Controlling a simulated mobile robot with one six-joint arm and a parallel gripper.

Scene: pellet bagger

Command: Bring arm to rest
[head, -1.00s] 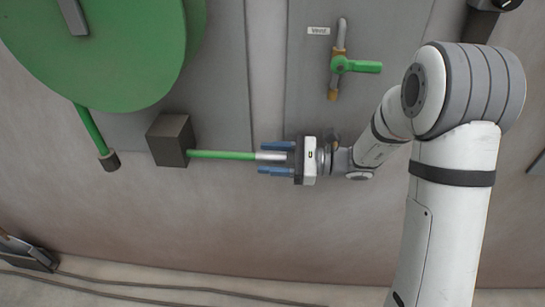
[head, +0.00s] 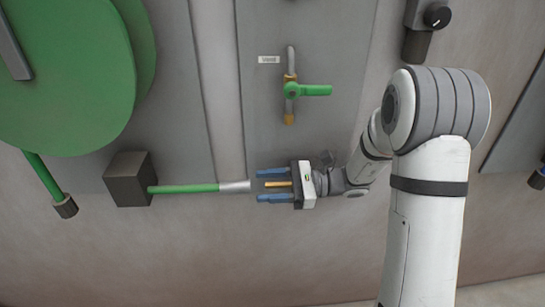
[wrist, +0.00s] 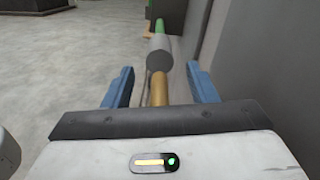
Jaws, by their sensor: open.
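My gripper (head: 266,186) is open in the head view, its two blue fingers pointing left toward a green lever rod (head: 185,188). The rod runs from a dark box (head: 128,180) and ends in a silver grip (head: 235,186). The fingertips are just right of the grip's end, apart from it. A short brass-coloured rod (head: 278,184) shows between the fingers; I cannot tell what it belongs to. In the wrist view, the open fingers (wrist: 160,78) flank the brass rod (wrist: 159,92), with the grey grip (wrist: 159,52) in line beyond.
A large green disc (head: 65,75) is at the upper left. A dark unit with a knob (head: 425,22) is at the upper right. Floor is open at left in the wrist view (wrist: 60,60).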

